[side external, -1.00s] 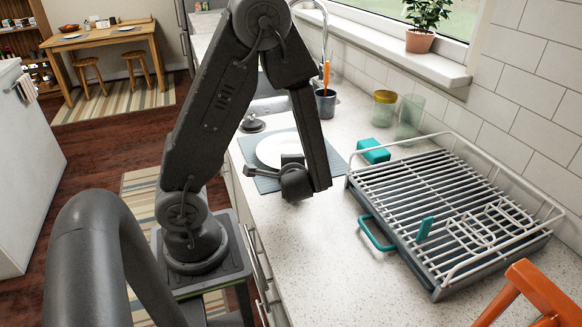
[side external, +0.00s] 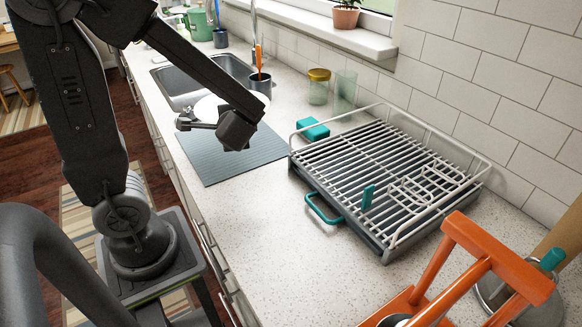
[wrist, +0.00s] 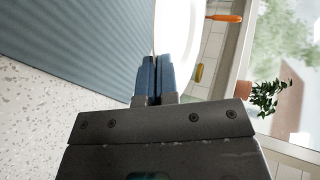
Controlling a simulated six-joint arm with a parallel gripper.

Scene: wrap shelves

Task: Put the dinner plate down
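The white dinner plate (side external: 214,106) is at my gripper, partly hidden by my arm, over the far end of the grey-blue mat (side external: 232,160). In the wrist view, part of the plate (wrist: 189,35) shows beyond my fingers, seen at a steep angle. My gripper (side external: 187,122) is shut on the plate's rim; in the wrist view, the two blue fingertips (wrist: 153,72) lie close together with a thin edge between them. The mat (wrist: 55,45) fills the wrist view's upper left. I cannot tell whether the plate touches the mat.
A white wire dish rack (side external: 375,165) with a grey tray stands right of the mat, with a teal sponge (side external: 312,129) behind. A jar (side external: 318,88), a glass (side external: 345,90) and a dark cup (side external: 260,84) stand near the wall. The sink (side external: 185,80) is beyond. An orange frame (side external: 500,260) stands front right.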

